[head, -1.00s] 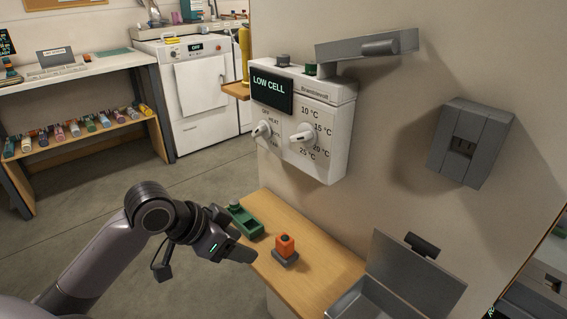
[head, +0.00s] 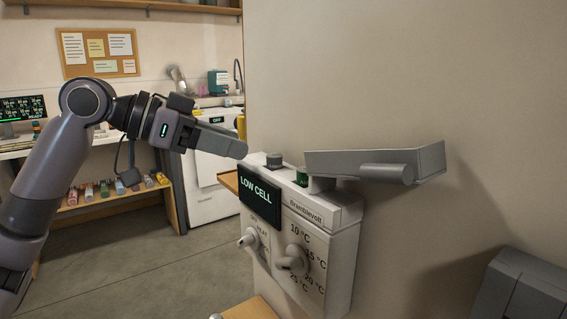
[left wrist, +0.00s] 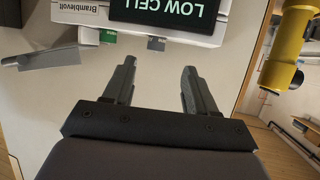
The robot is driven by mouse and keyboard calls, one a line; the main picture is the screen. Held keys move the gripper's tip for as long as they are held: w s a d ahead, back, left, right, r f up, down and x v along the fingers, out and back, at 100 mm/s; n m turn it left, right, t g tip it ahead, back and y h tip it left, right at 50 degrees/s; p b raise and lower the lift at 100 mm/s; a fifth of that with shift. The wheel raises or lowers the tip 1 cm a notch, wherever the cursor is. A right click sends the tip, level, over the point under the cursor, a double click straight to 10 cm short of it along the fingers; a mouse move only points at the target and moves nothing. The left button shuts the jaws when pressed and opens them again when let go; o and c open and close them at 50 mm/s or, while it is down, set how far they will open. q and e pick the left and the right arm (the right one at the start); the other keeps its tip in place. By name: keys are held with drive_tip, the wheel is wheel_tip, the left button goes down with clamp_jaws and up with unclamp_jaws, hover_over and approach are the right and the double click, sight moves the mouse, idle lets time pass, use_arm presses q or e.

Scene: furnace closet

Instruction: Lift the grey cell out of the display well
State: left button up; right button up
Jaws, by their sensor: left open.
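The white thermostat (head: 325,240) hangs on the wall, its dark display (head: 260,199) reading "LOW CELL". The grey cell (head: 274,160) pokes up from the top behind the display, with a green cell (head: 302,176) to its right. My left gripper (head: 236,147) is open and empty, just left of and slightly above the grey cell. In the left wrist view the thermostat appears upside down. The grey cell (left wrist: 156,44) lies ahead of my fingertips (left wrist: 158,68), roughly centred between them and apart from them. The cells' lower parts are hidden. My right gripper is out of view.
The raised grey lid (head: 375,165) juts out right of the cells. A yellow object (left wrist: 286,50) stands to the right in the left wrist view. A grey wall box (head: 515,290) is at lower right. A wooden bench corner (head: 250,308) shows below.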

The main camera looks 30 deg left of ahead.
sight(271, 155)
use_arm(q)
drive_tip(key=p+x, duration=0.1)
drive_tip(key=x, duration=0.2)
drive_tip(key=p+x, duration=0.1)
drive_tip(key=x, duration=0.1)
drive_tip(key=shift+w+d, duration=0.1)
drive_tip(key=shift+d, duration=0.45)
drive_tip(key=shift+w+d+f, duration=0.15)
drive_tip(key=shift+w, duration=0.05)
clamp_jaws()
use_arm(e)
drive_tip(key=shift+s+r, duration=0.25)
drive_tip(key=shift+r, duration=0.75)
